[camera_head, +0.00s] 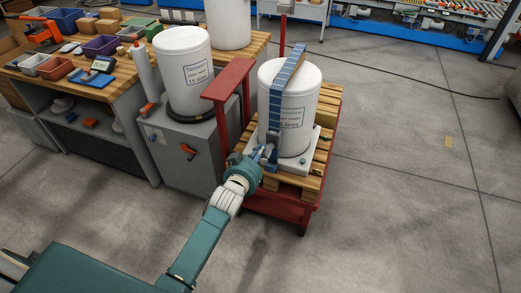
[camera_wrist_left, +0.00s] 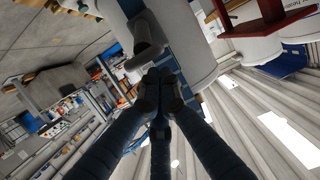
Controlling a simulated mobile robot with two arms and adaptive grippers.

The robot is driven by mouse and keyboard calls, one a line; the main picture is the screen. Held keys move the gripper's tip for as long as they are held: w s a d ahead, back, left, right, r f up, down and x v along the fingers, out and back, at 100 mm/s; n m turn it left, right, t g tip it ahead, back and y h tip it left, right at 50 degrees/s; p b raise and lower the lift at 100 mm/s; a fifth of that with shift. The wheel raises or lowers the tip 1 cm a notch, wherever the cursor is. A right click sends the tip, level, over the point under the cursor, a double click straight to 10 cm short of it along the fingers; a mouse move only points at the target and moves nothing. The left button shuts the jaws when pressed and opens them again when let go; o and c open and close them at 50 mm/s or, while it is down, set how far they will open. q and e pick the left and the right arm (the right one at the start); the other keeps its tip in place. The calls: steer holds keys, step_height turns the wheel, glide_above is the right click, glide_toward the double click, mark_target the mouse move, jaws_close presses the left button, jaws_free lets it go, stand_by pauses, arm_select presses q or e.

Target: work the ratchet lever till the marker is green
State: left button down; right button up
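A white tank (camera_head: 307,92) stands upright on a pallet (camera_head: 327,103) on a red cart (camera_head: 290,208). A blue strap (camera_head: 274,99) runs over the tank and down its front. The grey metal ratchet (camera_head: 271,153) sits low on the strap, and a grey metal part (camera_wrist_left: 146,42) shows just beyond the fingertips in the wrist view. My left gripper (camera_head: 262,155) is at the ratchet; its fingertips (camera_wrist_left: 161,77) are close together. I cannot tell whether the lever is between them. The marker's colour cannot be made out. My right gripper is out of view.
A second white tank (camera_head: 183,72) stands on a grey cabinet (camera_head: 187,143) left of the cart. A red upright frame (camera_head: 228,82) rises at the cart's left side. A workbench (camera_head: 110,88) with bins is at left. The floor (camera_head: 410,190) to the right is clear.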

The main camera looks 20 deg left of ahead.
arm_select(q)
steer(key=shift+s, duration=0.1)
steer(key=shift+s+f, duration=0.2)
steer(key=shift+f, duration=0.2)
